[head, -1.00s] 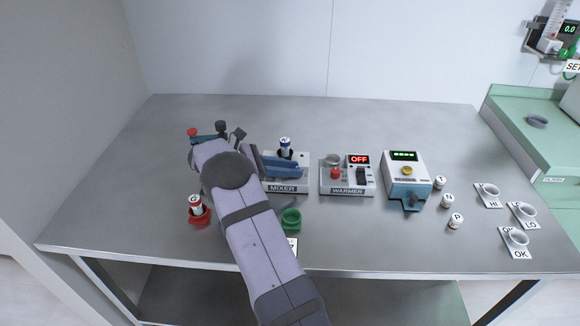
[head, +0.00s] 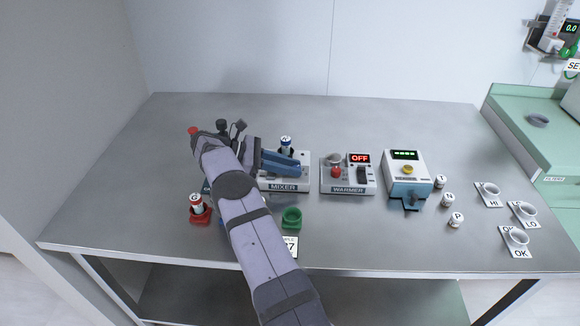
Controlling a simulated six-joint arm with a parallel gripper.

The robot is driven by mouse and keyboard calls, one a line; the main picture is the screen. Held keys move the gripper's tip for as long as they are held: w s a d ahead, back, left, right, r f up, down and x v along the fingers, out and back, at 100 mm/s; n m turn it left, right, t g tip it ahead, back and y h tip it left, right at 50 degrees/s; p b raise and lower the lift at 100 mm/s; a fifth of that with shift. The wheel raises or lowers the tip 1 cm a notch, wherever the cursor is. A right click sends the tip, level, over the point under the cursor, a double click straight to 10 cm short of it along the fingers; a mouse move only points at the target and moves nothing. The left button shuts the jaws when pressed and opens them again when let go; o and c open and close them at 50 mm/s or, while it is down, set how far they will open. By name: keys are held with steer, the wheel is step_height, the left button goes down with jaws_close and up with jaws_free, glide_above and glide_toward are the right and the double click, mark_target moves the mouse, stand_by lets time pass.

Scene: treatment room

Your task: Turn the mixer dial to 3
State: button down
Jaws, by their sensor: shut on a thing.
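The mixer (head: 283,188) is a light grey box with a dark MIXER label on its front edge, left of the warmer. A vial with a dark blue band (head: 286,143) stands upright at its back. My gripper (head: 300,165) reaches in from the left, with its blue fingers low over the mixer's top. The fingers are shut on what seems to be the mixer dial. The dial itself and its numbers are hidden behind the fingers, so its setting cannot be read.
The warmer (head: 347,188), reading OFF, stands right of the mixer. A white and blue device (head: 405,170) is farther right. A red holder (head: 200,215) with a vial and an empty green ring holder (head: 291,216) stand in front. The table's back is clear.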

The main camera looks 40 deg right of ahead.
steer(key=c, duration=1.5)
jaws_free()
steer(key=shift+r, duration=0.1)
step_height(320, 180, up, 10)
steer(key=shift+f, duration=0.1)
steer(key=shift+c, duration=0.2)
